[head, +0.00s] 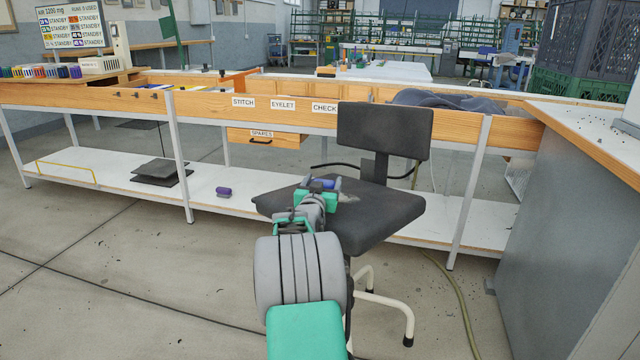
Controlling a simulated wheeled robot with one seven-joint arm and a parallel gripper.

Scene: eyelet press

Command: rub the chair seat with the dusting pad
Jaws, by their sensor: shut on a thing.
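The chair seat (378,217) is a dark grey cushion with an upright backrest (384,129), standing in front of the bench. My arm reaches in from the bottom, and my gripper (319,188) is over the left part of the seat. It is shut on a small blue thing, which appears to be the dusting pad (322,183). Most of the pad is hidden by the gripper. I cannot tell whether the pad touches the seat. A pale greyish patch (347,197) shows on the seat just right of my gripper.
A long wooden bench (205,104) with a white lower shelf (100,183) runs behind the chair. A purple roll (223,191) and a dark stack (160,170) lie on that shelf. A grey cabinet (560,215) stands close on the right. A hose (458,300) lies on the floor; the left floor is clear.

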